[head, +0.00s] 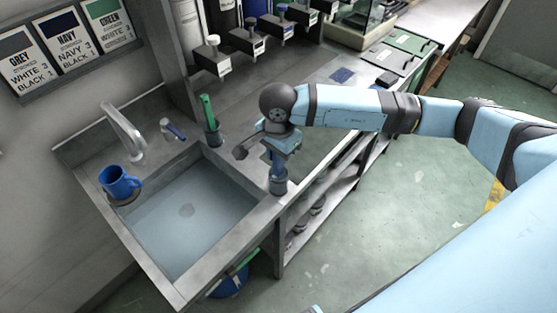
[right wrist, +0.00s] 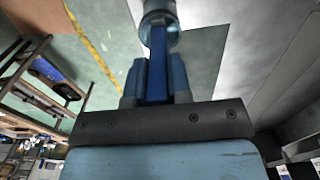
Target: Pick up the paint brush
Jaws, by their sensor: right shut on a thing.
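My right gripper (head: 279,160) points down over the front edge of the counter, just right of the sink. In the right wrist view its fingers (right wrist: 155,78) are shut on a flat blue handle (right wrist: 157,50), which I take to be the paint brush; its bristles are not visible. A bluish cup-like holder (head: 278,185) is directly below the fingers, and its round end also shows in the right wrist view (right wrist: 160,18). I cannot tell whether the handle is still inside it. My left gripper is not in view.
The water-filled sink (head: 190,215) is left of the gripper, with a blue mug (head: 119,182) on its far left rim and a tap (head: 125,132) behind. A green-handled tool (head: 208,110) stands upright near the sink. Labelled dispensers (head: 213,58) line the back. The floor (head: 400,200) is open.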

